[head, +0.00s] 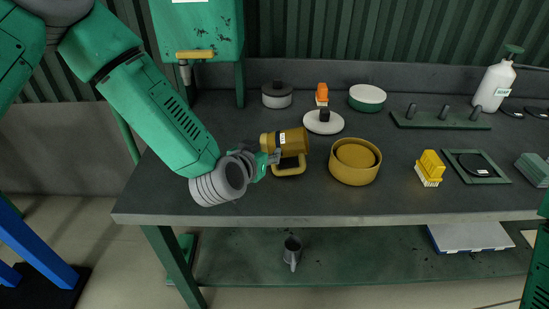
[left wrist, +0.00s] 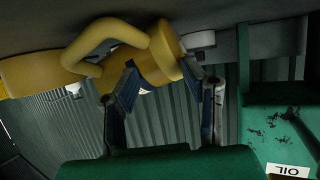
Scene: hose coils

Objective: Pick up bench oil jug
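The bench oil jug (head: 296,143) is amber-yellow with a loop handle and a small white label. In the head view it looks tipped on its side at the bench's left part, handle towards me. My left gripper (head: 275,157) is at its left end. In the left wrist view, the jug (left wrist: 158,62) crosses the tips of my left gripper (left wrist: 158,72), with its handle above. The fingers stand apart with part of the jug between them; whether they press on it is unclear. My right gripper is out of view.
A yellow bowl (head: 352,177) stands right of the jug. A green oil tank (head: 205,30) with a tap stands at back left. The bench's front strip is clear.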

